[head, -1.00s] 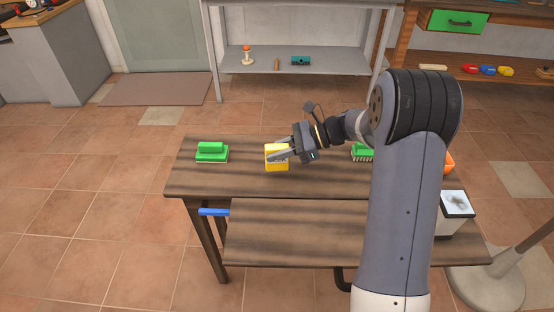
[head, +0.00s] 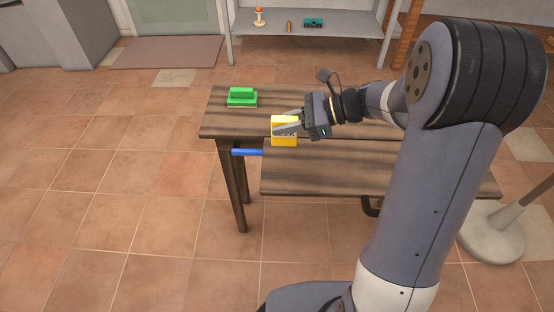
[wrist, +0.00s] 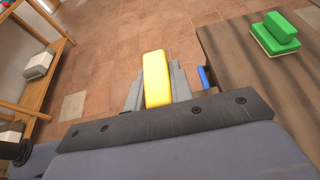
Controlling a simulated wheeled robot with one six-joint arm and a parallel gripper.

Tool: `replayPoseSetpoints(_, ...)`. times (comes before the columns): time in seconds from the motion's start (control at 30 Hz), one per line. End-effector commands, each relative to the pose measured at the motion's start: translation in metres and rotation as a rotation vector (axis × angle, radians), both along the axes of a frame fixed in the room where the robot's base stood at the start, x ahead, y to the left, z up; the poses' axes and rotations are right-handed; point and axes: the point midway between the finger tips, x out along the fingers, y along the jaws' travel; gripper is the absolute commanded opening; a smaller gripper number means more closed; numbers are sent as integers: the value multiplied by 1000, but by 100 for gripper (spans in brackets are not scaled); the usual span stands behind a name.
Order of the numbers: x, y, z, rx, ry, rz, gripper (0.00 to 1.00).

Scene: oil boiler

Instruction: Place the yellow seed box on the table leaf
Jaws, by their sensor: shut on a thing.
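The yellow seed box (head: 284,138) is held between the fingers of my gripper (head: 288,124), which is shut on it. In the head view it overlaps the seam between the wooden table top (head: 224,119) and the front table leaf (head: 320,180). I cannot tell its exact height above them. The wrist view shows the box (wrist: 157,78) upright between both fingers, with floor behind it. The leaf's visible left part is bare; my arm hides its right part.
A green brush-like block (head: 242,98) sits at the table's back left. A blue bar (head: 247,152) sticks out left of the leaf. A round stand base (head: 490,232) is on the floor at right. A shelf (head: 300,22) with small items stands behind.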

Motion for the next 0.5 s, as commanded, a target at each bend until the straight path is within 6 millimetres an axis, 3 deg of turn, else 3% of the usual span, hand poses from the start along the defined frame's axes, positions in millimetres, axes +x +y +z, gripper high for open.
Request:
replayPoseSetpoints(0.1, 0, 0, -26, 2, 5, 0, 0)
replayPoseSetpoints(0.37, 0, 0, -48, 1, 2, 0, 0)
replayPoseSetpoints(0.5, 0, 0, -69, 1, 5, 1, 0)
